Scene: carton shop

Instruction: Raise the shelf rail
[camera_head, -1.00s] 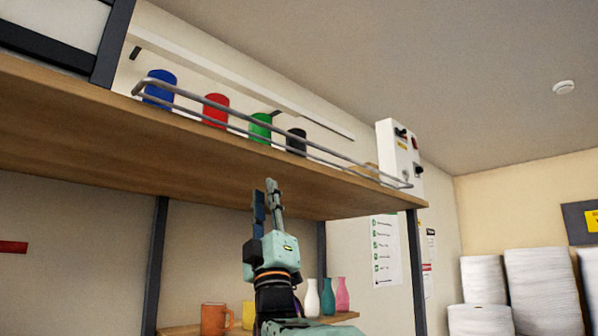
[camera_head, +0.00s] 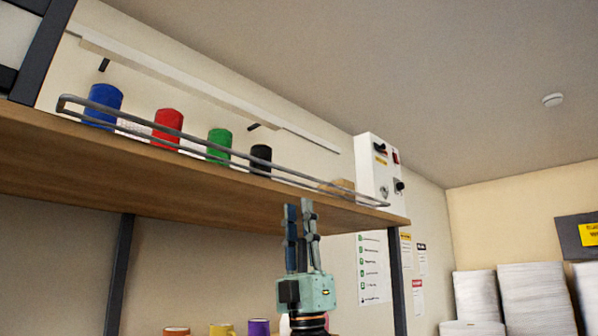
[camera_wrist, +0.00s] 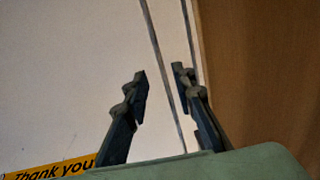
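The shelf rail (camera_head: 190,138) is a thin grey double-bar wire rail. It runs along the front edge of the upper wooden shelf, in front of the mugs, and slopes down to the right in the head view. My gripper (camera_head: 298,203) points up in front of the shelf's front edge, just below the rail's right half. In the wrist view my gripper (camera_wrist: 160,76) has its two fingers apart, with nothing held. Thin rail bars (camera_wrist: 163,72) pass through the gap between the fingertips in that picture; whether they lie between the fingers in depth is unclear.
Blue (camera_head: 103,105), red (camera_head: 167,130), green (camera_head: 219,146) and black (camera_head: 260,159) mugs stand behind the rail. A white control box (camera_head: 378,170) is at the shelf's right end. A dark upright (camera_head: 397,280) stands right of my gripper. More coloured items are on the lower shelf.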

